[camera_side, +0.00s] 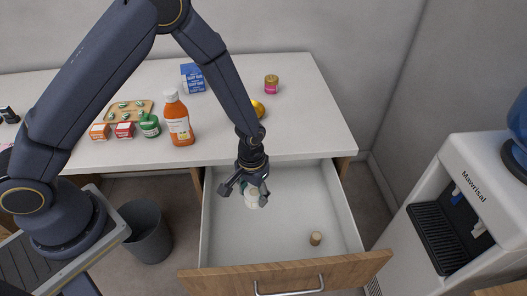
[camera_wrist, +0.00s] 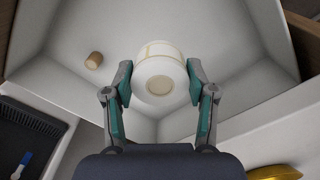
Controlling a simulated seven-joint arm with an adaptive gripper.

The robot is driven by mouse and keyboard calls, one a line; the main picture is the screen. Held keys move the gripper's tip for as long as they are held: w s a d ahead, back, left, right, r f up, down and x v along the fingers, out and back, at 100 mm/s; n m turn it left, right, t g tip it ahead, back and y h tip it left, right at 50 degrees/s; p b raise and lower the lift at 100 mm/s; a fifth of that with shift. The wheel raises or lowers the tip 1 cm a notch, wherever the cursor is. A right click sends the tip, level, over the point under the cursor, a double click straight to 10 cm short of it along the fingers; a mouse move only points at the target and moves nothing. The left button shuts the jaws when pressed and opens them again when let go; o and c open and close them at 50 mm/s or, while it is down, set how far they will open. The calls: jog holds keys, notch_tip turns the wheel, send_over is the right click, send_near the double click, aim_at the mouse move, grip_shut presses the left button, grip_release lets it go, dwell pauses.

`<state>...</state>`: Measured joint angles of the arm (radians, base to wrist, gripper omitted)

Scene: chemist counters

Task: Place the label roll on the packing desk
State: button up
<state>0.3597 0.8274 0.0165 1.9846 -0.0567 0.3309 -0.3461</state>
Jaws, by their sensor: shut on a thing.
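The label roll (camera_wrist: 160,78) is white with a tan core and sits between the fingertips in the wrist view. It also shows as a small white shape in the side view (camera_side: 252,200). My gripper (camera_side: 246,197) is shut on it, inside or just above the open drawer (camera_side: 280,225). I cannot tell whether the roll touches the drawer floor. The white desk (camera_side: 300,115) above the drawer appears to be the packing desk.
A small brown cork-like piece (camera_side: 316,238) lies in the drawer. On the desk stand an orange bottle (camera_side: 178,122), a blue box (camera_side: 193,78), a small jar (camera_side: 271,84) and a yellow item (camera_side: 258,109). The desk's right part is clear. A water dispenser (camera_side: 450,180) stands at right.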

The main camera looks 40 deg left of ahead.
jog(key=s+d+f, duration=0.5)
jog(key=f, duration=0.3)
jog(key=shift+d+f, duration=0.25)
jog(key=shift+d, duration=0.05)
notch_tip(320, 180, down, 10)
jog(key=shift+r, duration=0.2)
jog(key=shift+f, duration=0.15)
jog(key=o, duration=1.2)
